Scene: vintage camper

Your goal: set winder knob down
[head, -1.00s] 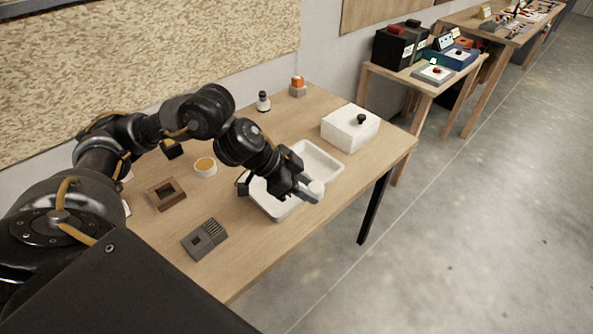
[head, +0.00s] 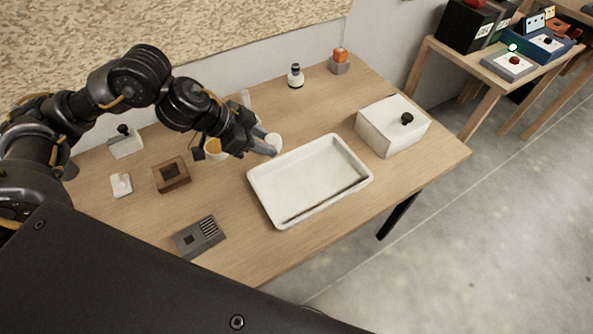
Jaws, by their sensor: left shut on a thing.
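My left gripper (head: 266,147) is shut on a small pale round piece, which I take to be the winder knob (head: 274,140). It holds the piece over the wooden table (head: 330,105), just left of the white tray's back left corner. I cannot tell whether the piece touches the table. The fingers hide part of it. The shallow white tray (head: 262,205) looks empty. My right gripper is not in view.
A white box with a black knob (head: 385,131) stands right of the tray. A dark-capped bottle (head: 295,77) and an orange-topped block (head: 340,62) stand behind. A cup (head: 214,153), brown holed block (head: 171,175) and grey slotted block (head: 200,237) are on the left.

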